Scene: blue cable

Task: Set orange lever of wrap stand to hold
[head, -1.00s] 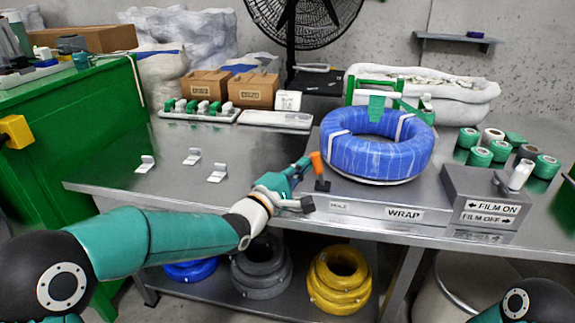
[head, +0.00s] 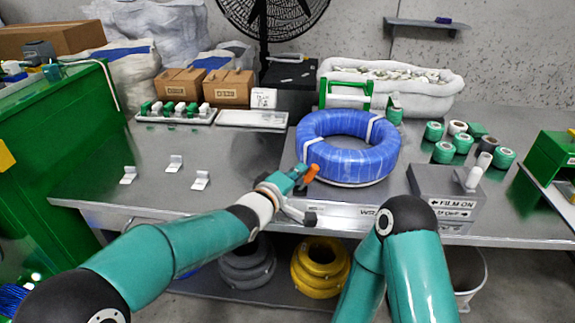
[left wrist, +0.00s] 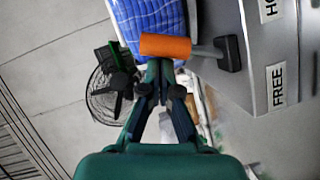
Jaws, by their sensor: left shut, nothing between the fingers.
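The wrap stand's orange lever (head: 311,173) is at the front left corner of the stand, beside the blue cable coil (head: 348,147). In the left wrist view, the orange grip (left wrist: 165,45) sits on a grey rod from a black pivot (left wrist: 230,53). The pivot lies between the HOLD label (left wrist: 269,9) and the FREE label (left wrist: 277,86). My left gripper (head: 299,175) is shut and empty, its fingertips close to the orange grip; I cannot tell whether they touch. My right arm shows at the lower right, but its gripper is not visible.
The grey film switch box (head: 440,190) stands right of the coil. Green and dark rolls (head: 443,152) lie behind it. Small white brackets (head: 200,180) stand on the left of the steel table (head: 110,185). My right forearm covers part of the table's front edge.

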